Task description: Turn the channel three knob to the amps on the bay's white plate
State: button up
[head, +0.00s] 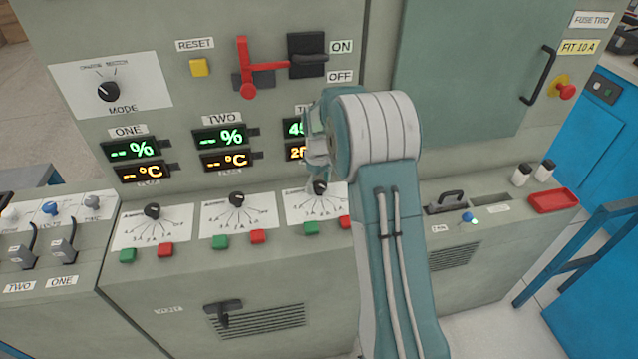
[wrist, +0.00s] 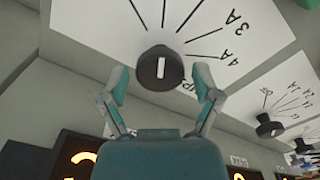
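The channel three knob (head: 320,187) is black and sits on a white dial plate (head: 300,207), partly hidden by my arm in the head view. In the wrist view the knob (wrist: 160,70) shows face-on with a white bar running up and down the picture, in line with a dial line whose label is out of frame. The marks 3A and 4A lie to its right. My gripper (wrist: 160,84) is open, one finger on each side of the knob's near edge, with visible gaps. In the head view my gripper (head: 318,163) is just above the knob.
Knobs two (head: 236,199) and one (head: 152,211) are to the left. Green and red buttons (head: 311,228) lie below the dials. A small white label (head: 439,228) on the bay at right is too small to read. A yellow plate (head: 579,47) reads FIT 10 A.

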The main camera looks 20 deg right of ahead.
aim_at(319, 184)
jog(key=shift+r, duration=0.1)
notch_tip(319, 184, up, 7)
jog(key=shift+r, duration=0.15)
dwell(0.6)
dwell(0.3)
